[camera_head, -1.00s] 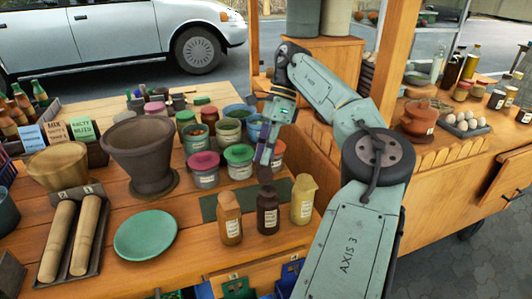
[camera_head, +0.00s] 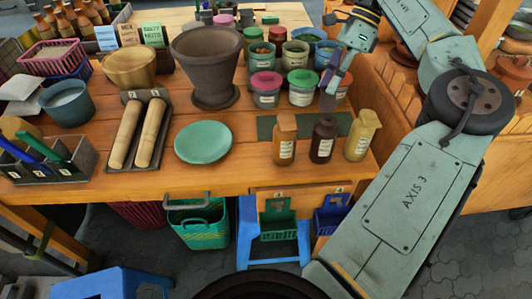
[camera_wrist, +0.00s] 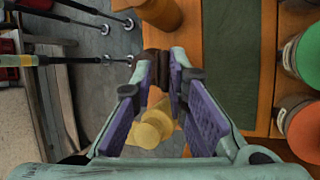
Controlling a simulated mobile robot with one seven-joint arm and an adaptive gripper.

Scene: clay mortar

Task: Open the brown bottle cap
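The dark brown bottle (camera_head: 322,142) stands upright between an orange-brown bottle (camera_head: 285,144) and a yellow bottle (camera_head: 360,138) near the table's front edge. My gripper (camera_head: 331,88) points down directly above the dark brown bottle. In the wrist view, my gripper's purple-padded fingers (camera_wrist: 167,73) converge on a small dark brown piece (camera_wrist: 174,76), which looks like the cap. The same dark piece shows above the bottle in the head view. I cannot tell whether it still touches the neck.
A green mat (camera_head: 265,126) lies behind the bottles. Lidded paint pots (camera_head: 301,96) stand behind it. A green plate (camera_head: 203,142), a dark mortar (camera_head: 206,72) and two wooden rollers (camera_head: 124,134) sit to the left. Blue and green baskets hang below the front edge.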

